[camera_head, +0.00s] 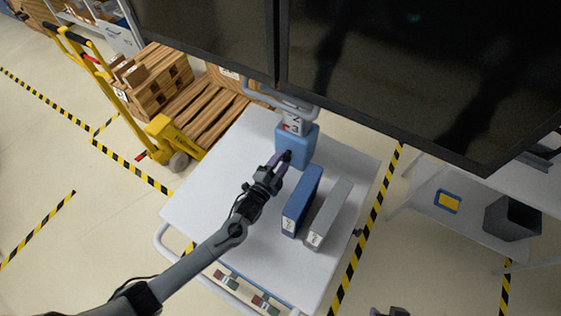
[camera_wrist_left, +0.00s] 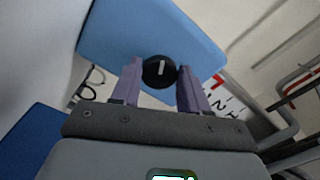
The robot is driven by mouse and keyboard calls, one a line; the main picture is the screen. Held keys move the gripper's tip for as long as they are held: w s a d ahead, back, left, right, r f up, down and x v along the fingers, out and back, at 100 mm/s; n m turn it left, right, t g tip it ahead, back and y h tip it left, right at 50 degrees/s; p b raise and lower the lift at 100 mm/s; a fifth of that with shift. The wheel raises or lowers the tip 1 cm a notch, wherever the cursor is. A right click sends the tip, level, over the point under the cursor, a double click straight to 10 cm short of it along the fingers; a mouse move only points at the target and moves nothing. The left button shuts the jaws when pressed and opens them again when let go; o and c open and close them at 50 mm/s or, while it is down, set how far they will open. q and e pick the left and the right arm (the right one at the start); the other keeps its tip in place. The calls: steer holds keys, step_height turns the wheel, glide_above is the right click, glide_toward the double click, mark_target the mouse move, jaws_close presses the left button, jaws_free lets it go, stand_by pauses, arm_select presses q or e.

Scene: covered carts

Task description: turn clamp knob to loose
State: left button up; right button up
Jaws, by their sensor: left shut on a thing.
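The clamp knob (camera_wrist_left: 160,72) is a small black round knob with a white line, on the face of a blue block (camera_wrist_left: 150,35). The line stands nearly upright in the left wrist view. The blue block (camera_head: 303,146) sits at the back of the white cart top in the head view. My left gripper (camera_head: 283,159) reaches the block's front, and its purple fingers are shut on the knob, one on each side. In the head view the gripper mostly hides the knob. A dark piece at the bottom edge (camera_head: 390,312) seems to be my right gripper; its jaws cannot be made out.
A blue binder (camera_head: 302,200) and a grey binder (camera_head: 329,214) stand on the cart top (camera_head: 205,190), right of my left arm. A dark overhead panel (camera_head: 420,70) covers the upper right. A yellow pallet jack (camera_head: 165,135) stands behind left. The cart top's left side is clear.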

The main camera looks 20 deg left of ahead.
arm_select(q)
steer(key=shift+n, duration=0.3)
stand_by(0.4)
steer(key=o, duration=1)
steer(key=shift+s, duration=0.1)
steer(key=s, duration=0.3)
steer(key=s+a, duration=0.1)
steer(key=s, duration=0.5)
steer(key=shift+s+a+f+b, duration=0.1)
steer(key=shift+s+a+b, duration=0.1)
steer(key=shift+b, duration=0.15)
steer(key=shift+s+a, duration=0.1)
steer(key=shift+s, duration=0.45)
